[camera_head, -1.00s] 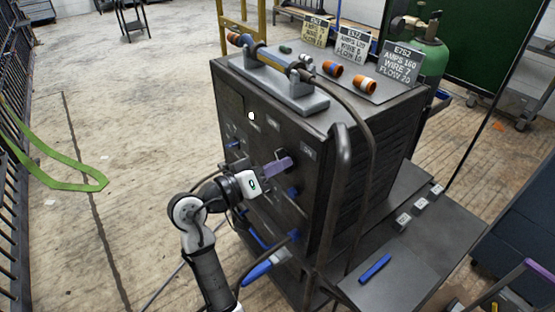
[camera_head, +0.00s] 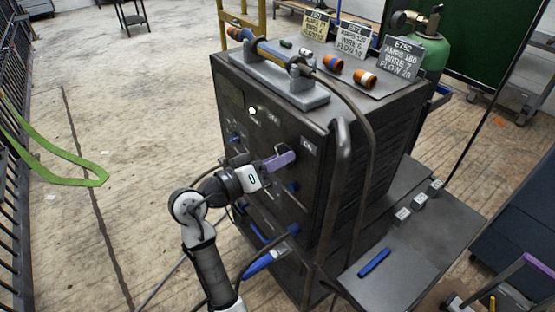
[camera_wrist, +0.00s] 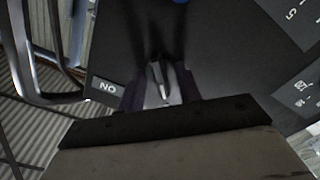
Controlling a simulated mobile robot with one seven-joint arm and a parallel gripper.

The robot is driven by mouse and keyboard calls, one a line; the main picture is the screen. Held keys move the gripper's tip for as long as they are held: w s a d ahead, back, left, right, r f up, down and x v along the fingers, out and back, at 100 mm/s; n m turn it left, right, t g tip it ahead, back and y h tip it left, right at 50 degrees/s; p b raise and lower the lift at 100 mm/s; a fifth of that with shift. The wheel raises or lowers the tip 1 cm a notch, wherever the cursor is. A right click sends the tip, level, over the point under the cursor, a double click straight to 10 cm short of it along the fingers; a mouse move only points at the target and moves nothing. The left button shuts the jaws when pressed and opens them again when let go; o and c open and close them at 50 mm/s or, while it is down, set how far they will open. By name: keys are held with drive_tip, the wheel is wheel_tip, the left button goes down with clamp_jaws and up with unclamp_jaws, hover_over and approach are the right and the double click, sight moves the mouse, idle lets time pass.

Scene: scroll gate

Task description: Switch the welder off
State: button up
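The welder (camera_head: 345,190) is a dark cabinet in the head view. Its front panel carries an OFF label (camera_head: 273,118) and an ON label (camera_head: 308,147). My gripper (camera_head: 280,160), with purple fingers, is at the panel below and between these labels. In the wrist view, a silver switch lever (camera_wrist: 160,82) stands between my two fingers (camera_wrist: 160,88). The fingers look spread on either side of it, with no clear grip on it. The ON label (camera_wrist: 107,87) appears upside down left of the lever. The gripper hides the switch in the head view.
Blue knobs (camera_head: 293,187) sit on the panel near my gripper. A torch on a grey stand (camera_head: 290,90), orange nozzles (camera_head: 363,79) and setting signs (camera_head: 408,57) are on top. A cable and bent handle (camera_head: 340,180) run down the right corner.

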drive_tip(key=b+v, duration=0.1)
drive_tip(key=v, duration=1.2)
drive_tip(key=shift+s+a+b, duration=0.25)
drive_tip(key=shift+a+b, duration=0.1)
